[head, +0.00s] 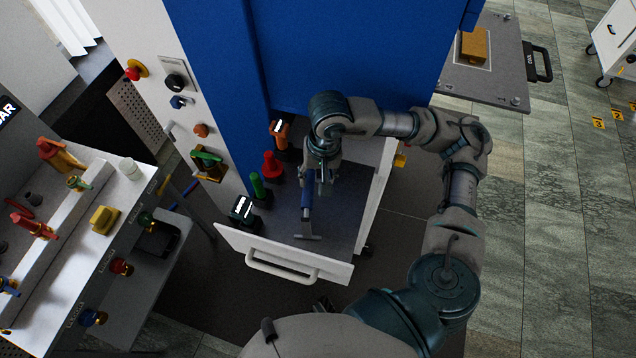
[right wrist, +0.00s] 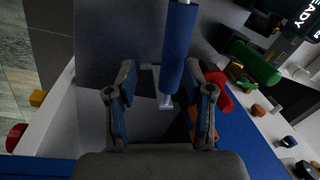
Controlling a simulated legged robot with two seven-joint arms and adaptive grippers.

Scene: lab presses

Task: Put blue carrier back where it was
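The blue carrier (head: 307,203) has a blue cylindrical grip and a grey metal end piece. It is at the open drawer (head: 344,229), over its dark floor. My right gripper (head: 322,174) is above the drawer, close to the far end of the grip. In the right wrist view the blue grip (right wrist: 178,48) reaches down between the fingers of my open right gripper (right wrist: 165,90), with gaps visible on both sides. I cannot tell how deep it sits between them. My left gripper is not in view.
Beside the carrier stand a green-handled item (head: 259,190), a red one (head: 272,168), an orange one (head: 281,134) and a small display (head: 242,209). A blue cabinet (head: 220,90) rises behind. A bench with coloured fittings (head: 104,219) is at left. A grey plate (head: 500,75) is at upper right.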

